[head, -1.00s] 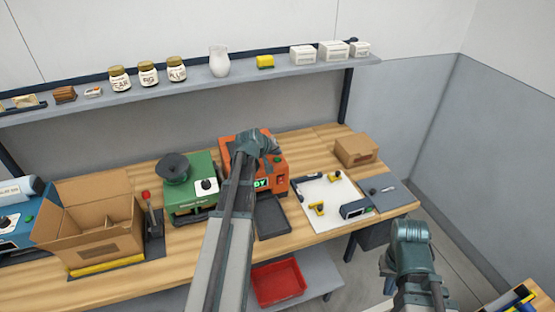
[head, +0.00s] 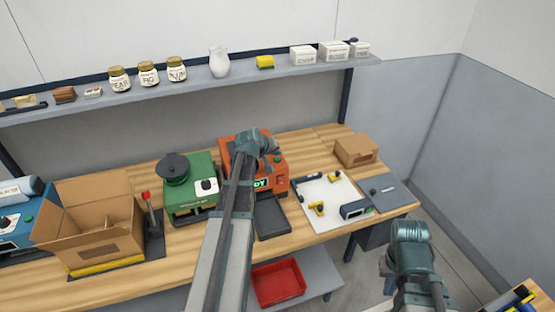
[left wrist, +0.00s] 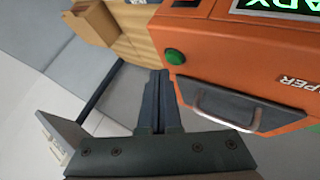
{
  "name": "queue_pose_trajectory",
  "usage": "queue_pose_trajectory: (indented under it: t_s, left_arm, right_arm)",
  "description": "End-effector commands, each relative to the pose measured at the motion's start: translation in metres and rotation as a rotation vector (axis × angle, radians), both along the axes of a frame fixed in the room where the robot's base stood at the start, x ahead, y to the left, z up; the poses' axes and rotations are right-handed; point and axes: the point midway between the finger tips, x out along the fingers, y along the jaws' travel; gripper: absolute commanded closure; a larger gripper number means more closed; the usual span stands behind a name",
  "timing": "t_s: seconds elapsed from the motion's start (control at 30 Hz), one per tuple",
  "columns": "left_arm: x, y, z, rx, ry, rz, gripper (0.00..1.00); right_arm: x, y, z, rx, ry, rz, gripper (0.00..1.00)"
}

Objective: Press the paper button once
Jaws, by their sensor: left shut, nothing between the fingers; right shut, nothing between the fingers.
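The orange machine (head: 282,184) stands on the bench, and its lit green display (head: 261,183) is partly covered by my left arm. In the left wrist view the orange machine (left wrist: 225,60) fills the upper right, with a round green button (left wrist: 175,57) and a label (left wrist: 300,80) ending in "PER". A dark metallic flap or slot (left wrist: 225,104) sits beside the button. My left gripper (left wrist: 160,75) is shut and empty. Its tips appear just below the green button in the picture; contact cannot be told. My right arm shows at lower right in the head view, its gripper out of sight.
A green machine (head: 190,190) and an open cardboard box (head: 92,243) stand left of the orange machine. A dark tray (head: 271,216) lies in front of it. A white board (head: 330,200) and a closed carton (head: 356,150) are to the right. A shelf (head: 230,82) runs above.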

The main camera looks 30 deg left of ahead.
Motion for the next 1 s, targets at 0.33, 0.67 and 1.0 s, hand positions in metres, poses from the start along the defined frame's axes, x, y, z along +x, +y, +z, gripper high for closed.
queue_pose_trajectory:
  t_s: [0.33,0.67,1.0]
  left_arm:
    - [0.0000,0.0000,0.0000,0.000,0.000,0.000,1.00]
    - [-0.0001,-0.0001,-0.0091,0.000,0.000,0.000,1.00]
    - [0.0000,-0.0001,-0.0084,0.000,0.000,0.000,1.00]
  right_arm:
    - [0.0000,0.0000,0.0000,0.000,0.000,0.000,1.00]
    - [0.0000,0.0000,-0.0091,0.000,0.000,0.000,1.00]
    - [0.0000,0.0000,-0.0084,0.000,0.000,0.000,1.00]
